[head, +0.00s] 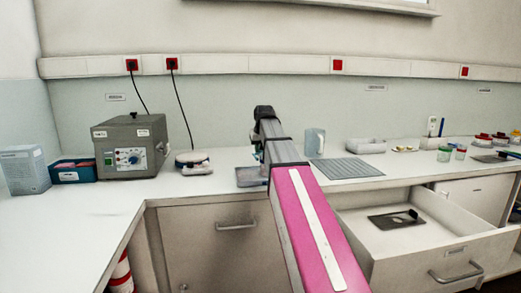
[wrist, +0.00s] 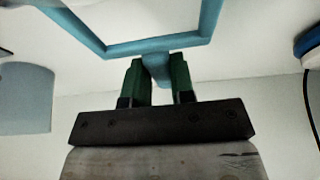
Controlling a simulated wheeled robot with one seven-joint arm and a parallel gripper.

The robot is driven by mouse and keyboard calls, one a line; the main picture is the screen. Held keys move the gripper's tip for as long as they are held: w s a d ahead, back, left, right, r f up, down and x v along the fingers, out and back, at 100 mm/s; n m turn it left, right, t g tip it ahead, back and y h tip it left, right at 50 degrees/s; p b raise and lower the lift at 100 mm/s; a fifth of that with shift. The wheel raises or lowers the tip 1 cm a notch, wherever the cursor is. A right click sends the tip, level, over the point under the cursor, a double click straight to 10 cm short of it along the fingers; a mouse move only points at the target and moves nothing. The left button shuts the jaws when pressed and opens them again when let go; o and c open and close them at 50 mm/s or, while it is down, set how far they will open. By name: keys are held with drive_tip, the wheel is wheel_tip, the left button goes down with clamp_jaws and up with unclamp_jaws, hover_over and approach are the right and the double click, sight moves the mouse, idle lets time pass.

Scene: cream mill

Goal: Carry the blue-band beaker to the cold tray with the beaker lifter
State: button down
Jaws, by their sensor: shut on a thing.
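My gripper (wrist: 158,70) has green fingers, shut on the short grip of a light-blue angular frame, which looks like the beaker lifter (wrist: 160,44). The frame spreads beyond the fingertips and runs out of the top of the wrist view. In the head view my arm reaches over the counter and hides the fingers and lifter. I cannot make out the blue-band beaker; a round white thing with a blue band (wrist: 309,40) is cut off at the right of the wrist view. A flat grey-blue tray (head: 248,178) lies beside my arm; I cannot tell whether it is the cold tray.
A pale-blue block (head: 315,142) stands just right of my arm, near a ribbed grey mat (head: 346,168). A grey control box (head: 131,146) and a small device (head: 193,163) stand left. An open drawer (head: 440,245) juts out at right.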

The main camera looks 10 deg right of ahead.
drive_tip(key=shift+w+a, duration=0.1)
drive_tip(key=shift+w, duration=2.65)
idle(0.6)
idle(0.3)
drive_tip(key=shift+r, duration=3.5)
